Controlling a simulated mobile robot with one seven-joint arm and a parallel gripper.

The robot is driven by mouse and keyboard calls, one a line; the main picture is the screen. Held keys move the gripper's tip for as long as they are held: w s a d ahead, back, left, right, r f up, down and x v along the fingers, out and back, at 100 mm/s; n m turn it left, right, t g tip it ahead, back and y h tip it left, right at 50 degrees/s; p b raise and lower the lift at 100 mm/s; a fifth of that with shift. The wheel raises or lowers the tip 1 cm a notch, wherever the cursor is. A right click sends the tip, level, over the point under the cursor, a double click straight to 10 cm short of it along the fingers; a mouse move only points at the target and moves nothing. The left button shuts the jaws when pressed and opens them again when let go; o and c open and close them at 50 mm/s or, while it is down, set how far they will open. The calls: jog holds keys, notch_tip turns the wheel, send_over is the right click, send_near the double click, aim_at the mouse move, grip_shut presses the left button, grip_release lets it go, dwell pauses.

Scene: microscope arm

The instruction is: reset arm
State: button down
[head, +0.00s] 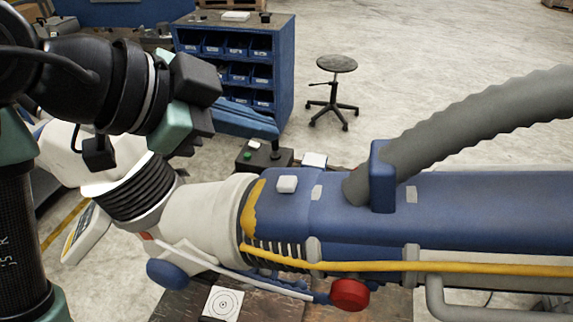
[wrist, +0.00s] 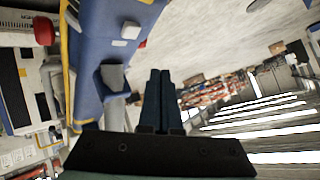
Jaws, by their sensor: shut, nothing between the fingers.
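The microscope arm (head: 460,215) is a thick blue body with a cream joint section, lying across the middle and right of the head view. It carries a red knob (head: 350,294) below, a blue knob (head: 167,274), a small white button (head: 287,184) and a yellow cable. In the wrist view its blue body (wrist: 95,25) runs down the left side. My gripper (wrist: 160,72) shows in the wrist view with its two dark fingers together and nothing between them. In the head view my wrist is at upper left, above the cream section; contact between fingers and arm is not visible.
A grey ribbed hose (head: 480,118) rises from the blue body to the right. A blue cabinet with bins (head: 287,60) stands behind. A black stool (head: 337,64) stands on open floor. A target card (head: 222,303) lies on the table below.

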dwell(0.4)
jog(key=w+d+r+n+t+b, duration=0.5)
jog(key=d+n+t+b, duration=0.1)
jog(key=t, duration=0.3)
jog(key=s+a+r+n+t+y+b, duration=0.4)
jog(key=s+r+n+t+y, duration=0.4)
jog(key=s+n+t, duration=0.2)
jog(key=shift+s+a+t+b, duration=0.15)
jog(key=shift+s+t+b, duration=0.55)
jog(key=shift+s+t, duration=0.3)
jog(key=shift+w+a, duration=0.1)
